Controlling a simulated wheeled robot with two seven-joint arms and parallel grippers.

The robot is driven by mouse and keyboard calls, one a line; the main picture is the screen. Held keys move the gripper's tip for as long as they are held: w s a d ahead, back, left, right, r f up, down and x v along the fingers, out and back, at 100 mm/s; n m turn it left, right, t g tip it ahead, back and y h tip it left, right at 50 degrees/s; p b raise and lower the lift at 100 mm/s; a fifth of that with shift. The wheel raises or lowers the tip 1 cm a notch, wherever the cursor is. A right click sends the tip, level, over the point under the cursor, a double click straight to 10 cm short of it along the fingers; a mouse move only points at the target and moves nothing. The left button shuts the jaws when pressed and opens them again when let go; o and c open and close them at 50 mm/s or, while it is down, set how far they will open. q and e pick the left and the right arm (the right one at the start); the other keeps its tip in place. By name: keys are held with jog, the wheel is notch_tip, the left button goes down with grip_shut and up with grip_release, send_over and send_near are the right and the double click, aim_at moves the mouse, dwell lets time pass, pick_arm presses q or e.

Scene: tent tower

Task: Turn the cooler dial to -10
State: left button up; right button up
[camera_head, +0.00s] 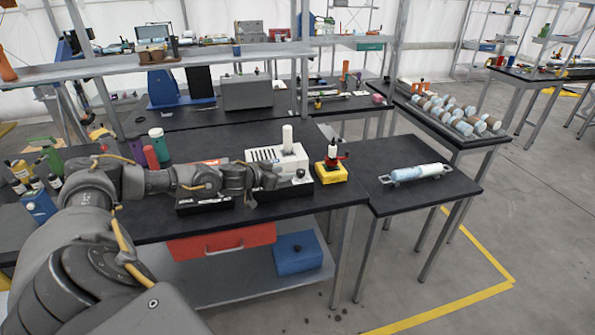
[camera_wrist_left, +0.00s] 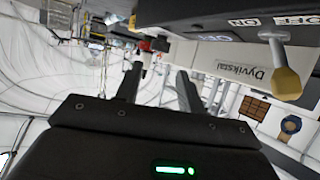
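A white slotted device (camera_head: 293,157) with a white cylinder on top stands on the black bench, and may be the cooler. My left gripper (camera_head: 272,179) is in front of it, close to its front face. In the left wrist view my gripper's two fingers (camera_wrist_left: 158,85) stand apart with nothing between them. Above right there is a pale casing (camera_wrist_left: 235,68) marked "Dyvikstal", with ON and OFF labels and a yellow-tipped lever (camera_wrist_left: 286,82) apart from the fingers. I cannot make out a dial or a -10 mark. My right gripper is not in view.
A yellow-based device (camera_head: 331,172) stands just right of the white one. A side table (camera_head: 440,192) holds a light blue cylinder (camera_head: 415,173). A red drawer (camera_head: 222,242) and a blue box (camera_head: 298,253) are below the bench. A shelf (camera_head: 200,62) spans above.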

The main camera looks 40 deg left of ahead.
aim_at(300, 171)
pick_arm(q)
jog(key=p+x, duration=0.1)
jog(key=x, duration=0.7)
jog(key=shift+w+f, duration=0.1)
jog(key=shift+w, duration=0.15)
jog(key=shift+c, duration=0.5)
